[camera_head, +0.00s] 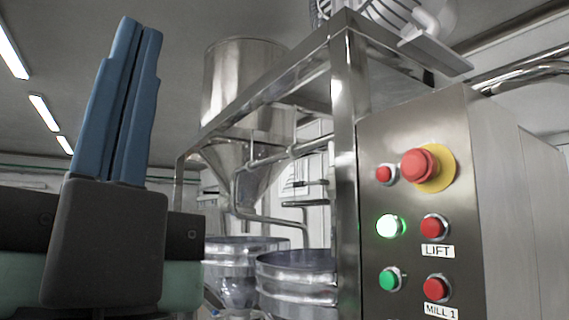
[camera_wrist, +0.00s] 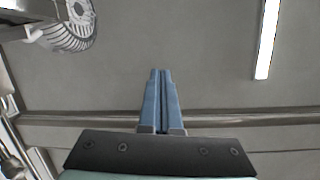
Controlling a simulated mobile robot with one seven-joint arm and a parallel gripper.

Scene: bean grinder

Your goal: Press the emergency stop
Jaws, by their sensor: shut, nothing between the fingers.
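The emergency stop (camera_head: 420,166) is a large red mushroom button on a yellow round plate, at the top right of the steel control panel (camera_head: 410,130) in the head view. My gripper (camera_head: 143,26) stands at the left of the head view with its blue fingers pointing up, shut and empty. It is well to the left of the emergency stop and apart from it. In the wrist view my gripper (camera_wrist: 161,73) points toward the ceiling, and the emergency stop is not in that view.
Beside the emergency stop is a small red button (camera_head: 384,174). Below are a lit green button (camera_head: 390,226), a red LIFT button (camera_head: 434,227), a green button (camera_head: 390,279) and a red MILL 1 button (camera_head: 436,288). A steel frame post (camera_head: 344,170) stands left of the panel, with steel drums (camera_head: 295,285) behind.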

